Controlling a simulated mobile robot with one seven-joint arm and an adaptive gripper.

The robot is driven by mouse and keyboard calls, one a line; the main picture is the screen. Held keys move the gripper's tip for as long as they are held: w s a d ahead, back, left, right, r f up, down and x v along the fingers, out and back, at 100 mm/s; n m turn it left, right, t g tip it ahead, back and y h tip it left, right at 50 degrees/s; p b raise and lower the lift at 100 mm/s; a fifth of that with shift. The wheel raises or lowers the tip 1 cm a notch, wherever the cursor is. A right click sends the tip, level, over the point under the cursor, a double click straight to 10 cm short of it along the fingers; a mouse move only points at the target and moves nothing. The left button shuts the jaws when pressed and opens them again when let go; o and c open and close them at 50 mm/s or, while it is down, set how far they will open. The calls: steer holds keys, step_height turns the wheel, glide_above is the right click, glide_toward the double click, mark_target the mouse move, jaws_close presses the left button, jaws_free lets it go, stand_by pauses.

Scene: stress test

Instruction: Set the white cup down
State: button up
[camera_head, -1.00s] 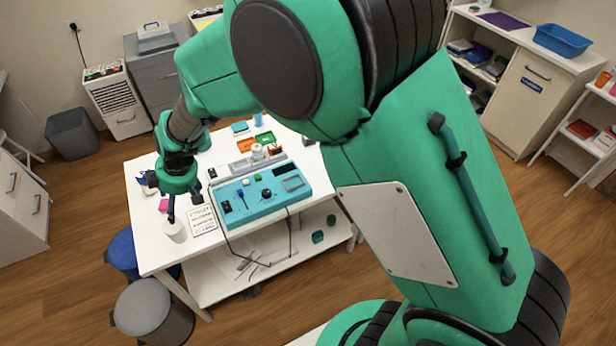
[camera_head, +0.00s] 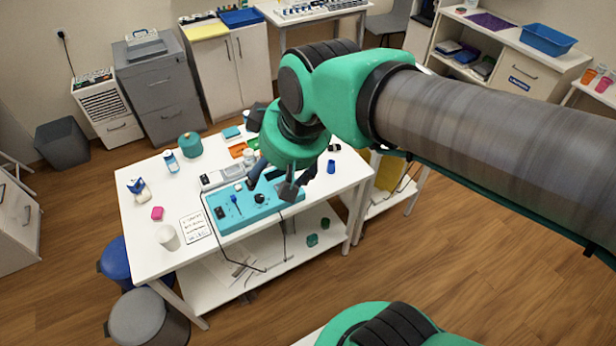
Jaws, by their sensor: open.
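The white cup (camera_head: 168,238) stands on the white table (camera_head: 150,264) near its front left edge, left of a white card with printed lines (camera_head: 196,228). Nothing is touching the cup. My gripper (camera_head: 270,178) is open over the right part of the blue device (camera_head: 228,222), well to the right of the cup. My wrist and fingers hide the right end of the device and part of the table behind it.
Cables (camera_head: 284,238) hang from the device over the front edge.

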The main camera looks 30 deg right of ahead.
steer(key=s+d+m+h, duration=0.1)
steer(key=s+d+m, duration=0.1)
steer(key=s+d, duration=0.2)
steer(key=s, duration=0.3)
steer(key=shift+r+m, duration=0.3)
steer(key=shift+r, duration=0.05)
stand_by(0.8)
